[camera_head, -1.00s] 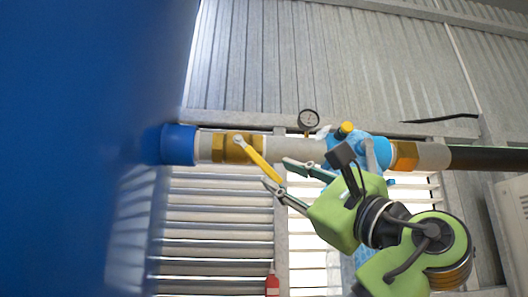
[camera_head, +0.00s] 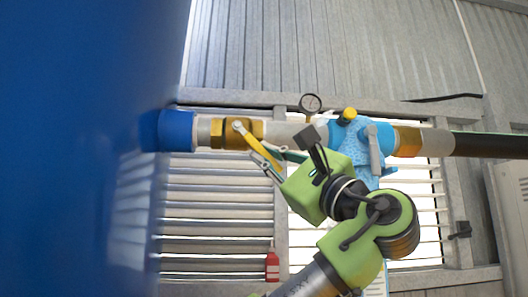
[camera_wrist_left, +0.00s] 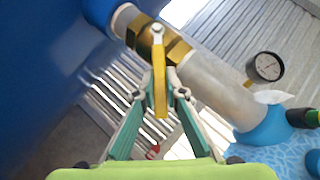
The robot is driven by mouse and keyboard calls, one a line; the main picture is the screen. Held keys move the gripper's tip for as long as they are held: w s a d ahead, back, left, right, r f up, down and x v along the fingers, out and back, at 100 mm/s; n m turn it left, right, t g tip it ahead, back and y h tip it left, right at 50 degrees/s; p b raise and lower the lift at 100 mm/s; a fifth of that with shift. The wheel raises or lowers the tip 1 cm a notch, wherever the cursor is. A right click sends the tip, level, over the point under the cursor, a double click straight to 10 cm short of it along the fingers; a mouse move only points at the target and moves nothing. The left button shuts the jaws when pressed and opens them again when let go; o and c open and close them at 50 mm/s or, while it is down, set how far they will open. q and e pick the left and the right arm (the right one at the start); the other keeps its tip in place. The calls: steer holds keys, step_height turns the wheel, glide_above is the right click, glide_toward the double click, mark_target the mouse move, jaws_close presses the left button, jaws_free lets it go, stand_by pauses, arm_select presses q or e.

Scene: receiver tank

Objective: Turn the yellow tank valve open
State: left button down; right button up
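The yellow valve handle (camera_head: 257,146) is a flat lever on a brass valve body (camera_head: 230,133) in the pipe beside the blue tank. It slants down and to the right from its pivot. My left gripper (camera_head: 268,158) is at the handle's lower end in the head view. In the left wrist view, the handle (camera_wrist_left: 159,78) lies between the two green and grey fingers of my left gripper (camera_wrist_left: 160,94), one on each side. The fingers look parted, with narrow gaps beside the handle; firm contact does not show. My right gripper is not in view.
The big blue tank (camera_head: 80,150) fills the left side. Right of the valve, the pipe carries a pressure gauge (camera_head: 310,104) and a light blue fitting (camera_head: 350,138). A louvred wall (camera_head: 215,215) stands behind, with a red bottle-shaped object (camera_head: 272,265) low down.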

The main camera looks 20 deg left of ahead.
arm_select(q)
steer(key=shift+w+d+r+n+g+p, duration=0.15)
steer(key=shift+r+n+g+p, duration=0.15)
steer(key=shift+n, duration=0.2)
steer(key=shift+d+r+n+g+p, duration=0.1)
steer(key=shift+d+r+n+g, duration=0.05)
steer(key=shift+n+g, duration=0.3)
steer(key=c, duration=2.1)
jaws_free()
